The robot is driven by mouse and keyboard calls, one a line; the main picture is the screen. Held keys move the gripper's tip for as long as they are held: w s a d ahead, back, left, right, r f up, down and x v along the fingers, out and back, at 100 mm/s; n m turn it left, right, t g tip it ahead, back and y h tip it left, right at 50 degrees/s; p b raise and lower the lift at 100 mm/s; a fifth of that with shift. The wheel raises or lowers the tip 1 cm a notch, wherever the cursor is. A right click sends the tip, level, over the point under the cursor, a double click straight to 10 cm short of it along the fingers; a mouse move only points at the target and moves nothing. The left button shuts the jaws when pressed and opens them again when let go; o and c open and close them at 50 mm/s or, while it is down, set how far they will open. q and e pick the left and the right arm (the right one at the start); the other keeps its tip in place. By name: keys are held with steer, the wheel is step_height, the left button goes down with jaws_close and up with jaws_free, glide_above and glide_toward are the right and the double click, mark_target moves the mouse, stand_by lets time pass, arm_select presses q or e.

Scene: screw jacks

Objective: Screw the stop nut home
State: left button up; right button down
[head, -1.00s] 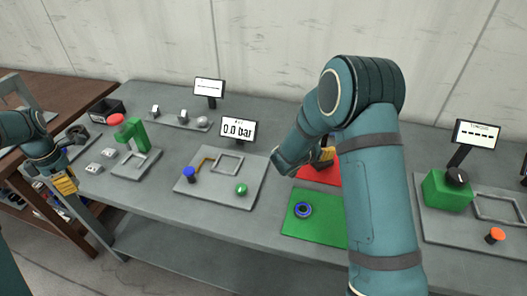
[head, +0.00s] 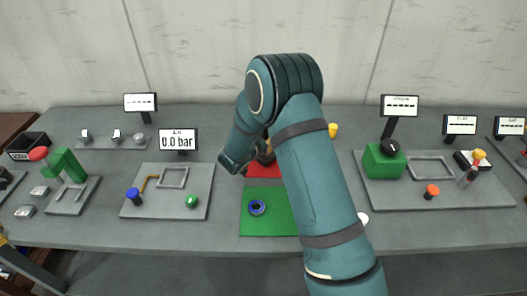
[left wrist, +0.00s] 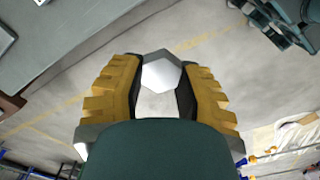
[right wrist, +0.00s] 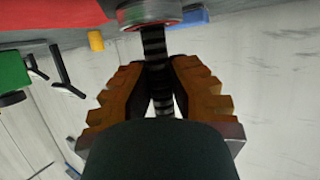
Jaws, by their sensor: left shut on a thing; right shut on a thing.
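In the left wrist view my left gripper (left wrist: 158,64) is shut on a silver hexagonal nut (left wrist: 161,74), held in the air with floor behind it. In the right wrist view my right gripper (right wrist: 160,68) is shut on a dark threaded rod (right wrist: 154,45). The rod runs up in that picture to a round grey part with red on it (right wrist: 150,12). In the head view my right arm covers the rod and the right fingers, near the red mat (head: 262,171). The nut cannot be made out in the head view.
A green mat (head: 272,222) with a blue ring (head: 257,207) lies in front of the red mat. Left of it is a grey board with a pressure display (head: 178,140). Right of my arm is a board with a green block (head: 384,162).

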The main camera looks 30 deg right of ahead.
steer(key=shift+d+r, duration=0.1)
